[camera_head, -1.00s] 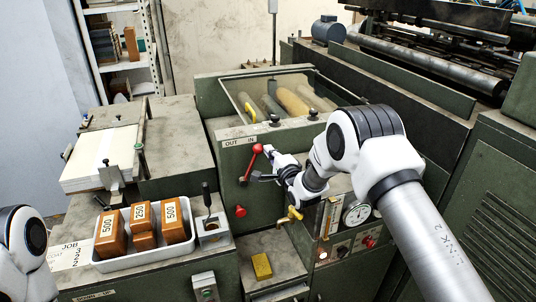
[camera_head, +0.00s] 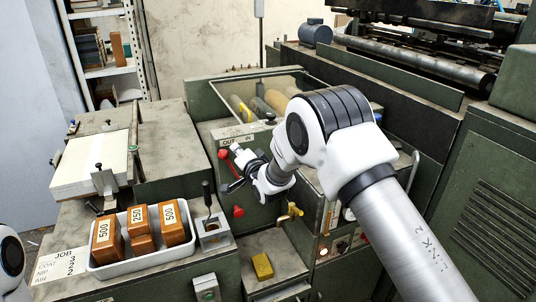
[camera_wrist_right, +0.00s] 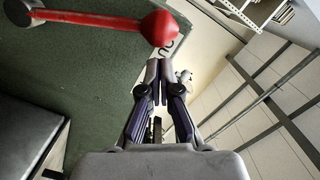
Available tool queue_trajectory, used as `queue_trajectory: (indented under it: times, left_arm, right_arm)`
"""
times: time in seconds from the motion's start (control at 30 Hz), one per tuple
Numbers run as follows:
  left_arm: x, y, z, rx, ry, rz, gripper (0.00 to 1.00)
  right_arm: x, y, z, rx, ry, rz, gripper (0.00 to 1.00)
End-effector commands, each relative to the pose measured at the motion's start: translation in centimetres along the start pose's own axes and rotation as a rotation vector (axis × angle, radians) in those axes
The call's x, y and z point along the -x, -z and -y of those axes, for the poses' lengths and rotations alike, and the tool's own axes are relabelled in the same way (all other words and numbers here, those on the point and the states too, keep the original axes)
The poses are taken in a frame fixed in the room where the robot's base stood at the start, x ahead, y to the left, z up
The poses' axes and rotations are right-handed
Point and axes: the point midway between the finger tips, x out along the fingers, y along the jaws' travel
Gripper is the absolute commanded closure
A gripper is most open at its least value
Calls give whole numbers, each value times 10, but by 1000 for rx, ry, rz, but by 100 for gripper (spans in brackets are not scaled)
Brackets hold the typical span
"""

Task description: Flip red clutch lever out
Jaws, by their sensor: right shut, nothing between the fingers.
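The red clutch lever has a round red knob (camera_head: 223,153), which sits under the OUT end of the OUT/IN label plate (camera_head: 237,138). In the right wrist view the lever (camera_wrist_right: 100,19) runs from a grey pivot at upper left to the red ball. My right gripper (camera_head: 236,149) is shut and empty, its tips just right of the knob. In the wrist view the fingertips (camera_wrist_right: 158,66) are close by the ball; I cannot tell whether they touch. My left gripper is out of view.
A second red knob (camera_head: 238,211) sits lower on the green panel. A brass tap (camera_head: 290,211) is to its right. A white tray (camera_head: 143,266) of labelled wooden blocks stands on the left bench. A yellow block (camera_head: 262,266) lies on the low step.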

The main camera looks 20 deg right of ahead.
Motion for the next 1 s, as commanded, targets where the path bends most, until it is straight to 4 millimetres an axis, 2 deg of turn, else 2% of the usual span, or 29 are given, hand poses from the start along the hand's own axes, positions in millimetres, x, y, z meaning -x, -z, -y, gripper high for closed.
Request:
queue_trajectory:
  times: [0.3, 0.7, 0.87, 1.0]
  left_arm:
    - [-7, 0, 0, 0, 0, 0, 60]
    - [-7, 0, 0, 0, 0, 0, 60]
    - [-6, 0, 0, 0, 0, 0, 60]
    - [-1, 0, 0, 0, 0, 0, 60]
  right_arm:
    - [-1, -11, 3, -7, 0, 1, 100]
    - [-1, -15, 3, -7, -2, 5, 100]
    - [-1, -14, 3, -6, -2, 6, 100]
    - [-2, -5, 8, -9, -3, 3, 100]
